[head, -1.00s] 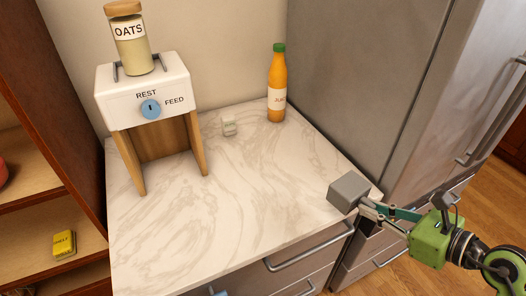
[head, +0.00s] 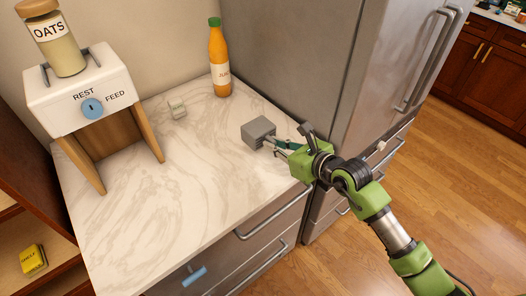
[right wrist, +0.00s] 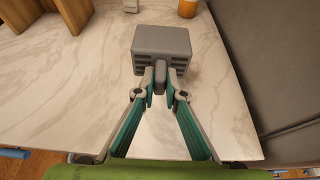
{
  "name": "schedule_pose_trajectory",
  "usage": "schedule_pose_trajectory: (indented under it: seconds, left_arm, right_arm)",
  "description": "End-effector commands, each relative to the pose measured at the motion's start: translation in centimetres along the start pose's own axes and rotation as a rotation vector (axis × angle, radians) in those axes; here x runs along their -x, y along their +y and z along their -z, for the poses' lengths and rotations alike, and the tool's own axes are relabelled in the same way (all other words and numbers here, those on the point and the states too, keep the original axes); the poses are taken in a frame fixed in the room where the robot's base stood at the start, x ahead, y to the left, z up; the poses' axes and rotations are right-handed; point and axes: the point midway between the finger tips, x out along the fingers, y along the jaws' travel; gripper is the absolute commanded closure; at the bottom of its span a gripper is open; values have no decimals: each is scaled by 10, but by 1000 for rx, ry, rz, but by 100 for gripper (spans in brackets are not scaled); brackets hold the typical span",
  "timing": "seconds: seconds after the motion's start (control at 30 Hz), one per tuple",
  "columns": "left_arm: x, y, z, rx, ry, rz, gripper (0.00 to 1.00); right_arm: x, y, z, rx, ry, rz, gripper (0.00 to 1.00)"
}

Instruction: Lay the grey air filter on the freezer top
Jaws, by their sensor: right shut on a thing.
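The grey air filter (head: 258,131) is a small grey box with slots on the side facing me in the right wrist view (right wrist: 162,48). My right gripper (head: 278,145) is shut on a narrow tab on its near side. The filter is over the right part of the pale marble top (head: 190,190) above steel drawers, which seems to be the freezer top. I cannot tell whether the filter touches it. My left gripper is not in view.
An orange juice bottle (head: 220,60) and a small pale block (head: 177,109) stand at the back. A white feeder (head: 80,88) with an oats jar (head: 55,45) stands left. A tall steel fridge (head: 300,70) borders the right. The front middle of the marble is clear.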

Motion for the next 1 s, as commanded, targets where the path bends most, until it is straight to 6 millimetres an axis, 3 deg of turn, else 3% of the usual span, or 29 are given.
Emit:
schedule_pose_trajectory:
  seconds: [0.1, 0.37, 0.6, 1.0]
  left_arm:
    - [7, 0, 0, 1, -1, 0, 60]
    - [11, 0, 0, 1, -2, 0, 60]
    - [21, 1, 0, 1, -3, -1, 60]
    - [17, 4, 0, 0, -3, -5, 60]
  right_arm:
    - [-18, 10, 10, -2, -1, -1, 100]
    - [-36, 20, 23, 0, -2, -1, 100]
    - [-45, 18, 49, 0, -1, 1, 100]
    - [-48, 18, 55, -1, -4, 0, 100]
